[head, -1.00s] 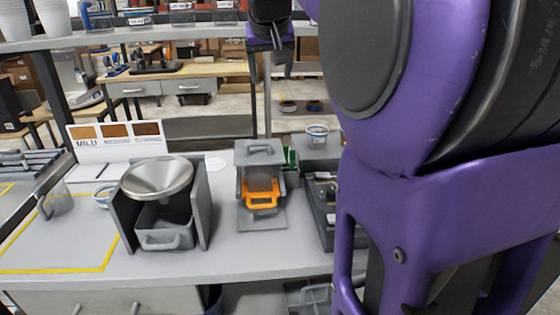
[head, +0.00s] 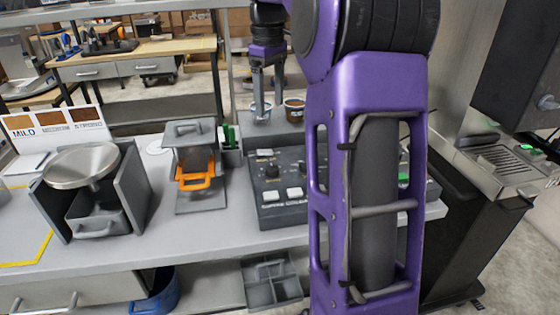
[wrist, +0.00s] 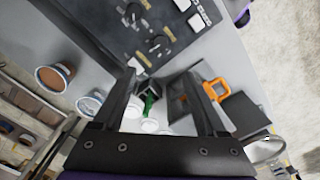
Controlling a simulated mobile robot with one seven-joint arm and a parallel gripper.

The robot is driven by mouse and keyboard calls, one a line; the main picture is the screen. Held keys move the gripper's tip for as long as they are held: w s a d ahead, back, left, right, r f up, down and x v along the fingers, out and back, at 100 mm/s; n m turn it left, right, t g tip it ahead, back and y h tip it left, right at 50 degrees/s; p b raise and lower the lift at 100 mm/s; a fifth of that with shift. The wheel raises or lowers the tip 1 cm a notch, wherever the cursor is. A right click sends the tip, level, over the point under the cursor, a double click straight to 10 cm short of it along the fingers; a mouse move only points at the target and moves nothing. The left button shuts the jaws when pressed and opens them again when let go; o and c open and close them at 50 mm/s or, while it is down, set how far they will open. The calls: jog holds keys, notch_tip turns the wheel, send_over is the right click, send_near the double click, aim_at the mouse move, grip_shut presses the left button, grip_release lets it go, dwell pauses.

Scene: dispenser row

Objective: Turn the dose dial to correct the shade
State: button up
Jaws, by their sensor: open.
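The control panel (head: 283,207) is a dark grey box on the counter, partly hidden behind my arm in the head view. A black dial (head: 272,171) stands on its top, with light buttons in front. In the wrist view the panel (wrist: 178,55) is at the top, with two dark dials, one nearer (wrist: 158,43) and one farther (wrist: 132,13). I cannot tell which is the dose dial. My gripper (head: 262,100) points down at the back of the counter, behind the panel. Its fingers (wrist: 159,76) are apart and empty, short of the dials.
A cup with brown content (head: 294,107) and a paler cup (head: 260,111) stand behind the panel. Left are an orange-handled device (head: 195,181), a bowl-topped stand (head: 82,165) and a shade card (head: 57,124). A machine (head: 505,165) stands at right.

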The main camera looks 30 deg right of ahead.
aim_at(272, 167)
notch_tip(272, 167, down, 18)
jog(key=b, duration=0.4)
jog(key=shift+d+r, duration=0.1)
jog(key=shift+r, duration=0.15)
grip_shut()
